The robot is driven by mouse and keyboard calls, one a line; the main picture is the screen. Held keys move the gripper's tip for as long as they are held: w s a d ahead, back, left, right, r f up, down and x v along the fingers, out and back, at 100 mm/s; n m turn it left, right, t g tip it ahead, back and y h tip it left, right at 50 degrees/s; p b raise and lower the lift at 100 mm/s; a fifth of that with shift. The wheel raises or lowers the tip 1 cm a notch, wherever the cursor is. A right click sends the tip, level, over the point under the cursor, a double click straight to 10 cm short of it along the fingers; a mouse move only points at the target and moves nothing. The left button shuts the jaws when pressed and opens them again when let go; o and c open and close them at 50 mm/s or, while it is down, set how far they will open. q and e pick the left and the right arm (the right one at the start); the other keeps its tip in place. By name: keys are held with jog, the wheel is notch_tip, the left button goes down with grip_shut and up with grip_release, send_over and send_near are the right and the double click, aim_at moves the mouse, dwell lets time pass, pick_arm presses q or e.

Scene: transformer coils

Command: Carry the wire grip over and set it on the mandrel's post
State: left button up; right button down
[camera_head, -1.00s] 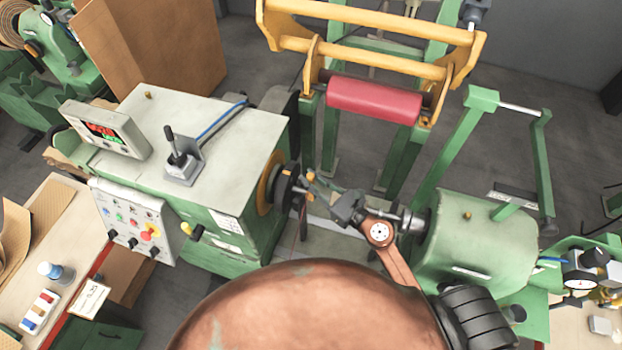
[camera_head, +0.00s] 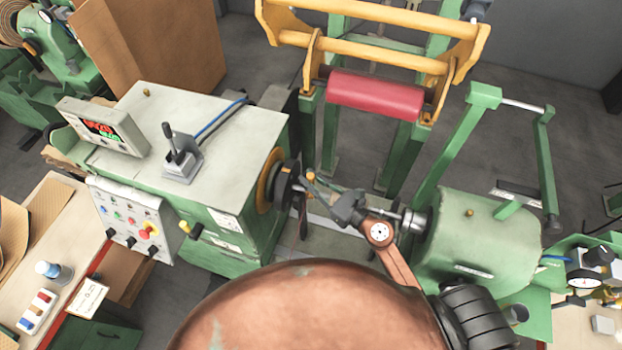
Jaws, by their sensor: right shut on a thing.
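My right gripper (camera_head: 318,187) reaches left from its copper-coloured wrist, between the winding machine's dark faceplate (camera_head: 286,187) and the tailstock. It is shut on the wire grip, which is too small and too covered by the fingers to make out clearly. The fingertips are close to the faceplate side of the mandrel. The mandrel and its post are mostly hidden behind the gripper and wrist, and I cannot tell whether the wire grip touches the post. My left gripper is not in view.
The green headstock (camera_head: 200,150) with a lever and display stands left. The green tailstock (camera_head: 480,245) stands close to the right of my wrist. A red roller (camera_head: 375,96) in a yellow frame is behind. A workbench (camera_head: 60,240) is at the left.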

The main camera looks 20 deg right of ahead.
jog(key=shift+f+b, duration=0.4)
jog(key=shift+f, duration=0.05)
dwell(0.3)
jog(key=c, duration=1.7)
grip_release()
jog(key=v, duration=1.2)
jog(key=shift+s+d, duration=0.1)
